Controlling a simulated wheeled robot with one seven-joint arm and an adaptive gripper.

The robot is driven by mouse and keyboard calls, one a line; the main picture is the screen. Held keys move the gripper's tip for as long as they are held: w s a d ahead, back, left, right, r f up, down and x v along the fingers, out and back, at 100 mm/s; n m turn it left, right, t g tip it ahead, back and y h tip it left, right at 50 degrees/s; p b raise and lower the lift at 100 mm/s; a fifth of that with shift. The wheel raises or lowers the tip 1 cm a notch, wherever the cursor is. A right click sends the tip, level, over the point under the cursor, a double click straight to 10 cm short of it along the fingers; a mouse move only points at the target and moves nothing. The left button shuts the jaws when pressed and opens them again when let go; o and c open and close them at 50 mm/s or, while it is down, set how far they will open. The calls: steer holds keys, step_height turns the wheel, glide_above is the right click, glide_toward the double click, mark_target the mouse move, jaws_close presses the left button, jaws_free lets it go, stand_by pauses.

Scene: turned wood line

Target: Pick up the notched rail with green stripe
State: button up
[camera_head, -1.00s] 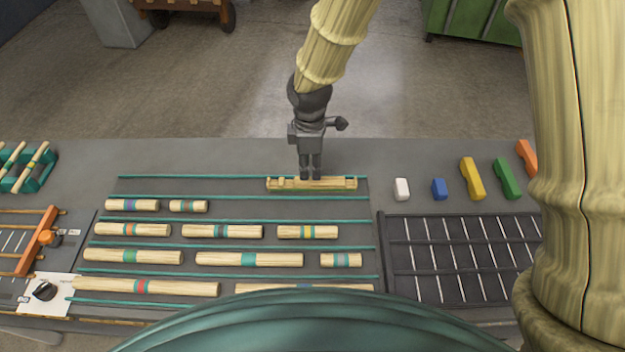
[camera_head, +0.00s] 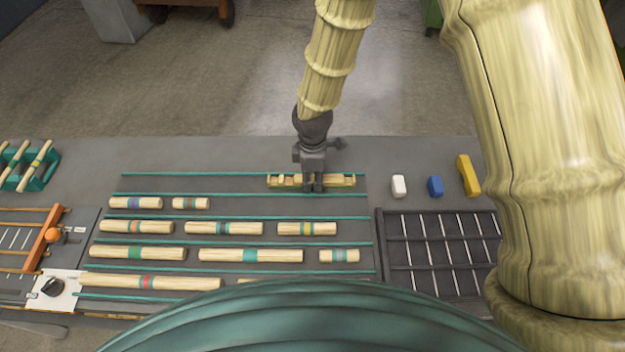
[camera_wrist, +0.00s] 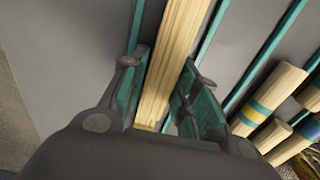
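The notched rail (camera_head: 279,181) is a pale wooden bar lying lengthwise in the farthest row, between teal strips. No green stripe is clear on its visible part. My gripper (camera_head: 313,188) points down over its middle and hides part of it. In the wrist view the rail (camera_wrist: 169,55) runs between the two teal-padded fingers of my gripper (camera_wrist: 167,95). The fingers stand on either side, with a narrow gap showing on the right. My gripper is open around the rail and the rail still lies at table level.
Several striped round dowels (camera_head: 251,256) lie in nearer rows. A dark slotted tray (camera_head: 427,250) is at right, with white (camera_head: 399,186), blue (camera_head: 435,186) and yellow (camera_head: 467,176) blocks behind it. A teal rack (camera_head: 38,180) stands at far left. The grey table behind the rail is clear.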

mark_target(313, 178)
steer(key=shift+c, duration=0.2)
jaws_close()
steer(key=shift+r, duration=0.1)
step_height(313, 178, up, 18)
steer(key=b, duration=0.4)
